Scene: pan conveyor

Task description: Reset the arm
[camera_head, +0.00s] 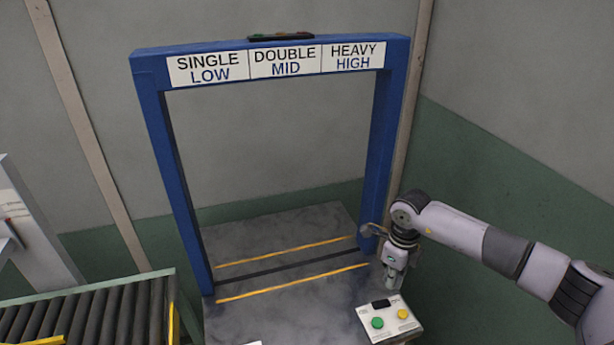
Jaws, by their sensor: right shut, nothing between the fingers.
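My right arm (460,231) reaches in from the right edge. My right gripper (390,284) points down, shut and empty, just above and behind a white control box (390,322). The box has a green button (377,323) at left, a yellow button (403,314) at right and a small dark display. The gripper appears apart from both buttons. My left gripper is not in view.
A blue gate frame (163,150) stands over a grey surface with yellow lines. Its signs read SINGLE LOW, DOUBLE MID and HEAVY HIGH. A roller conveyor (95,318) is at lower left. The right gate post (386,130) is close to my right gripper.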

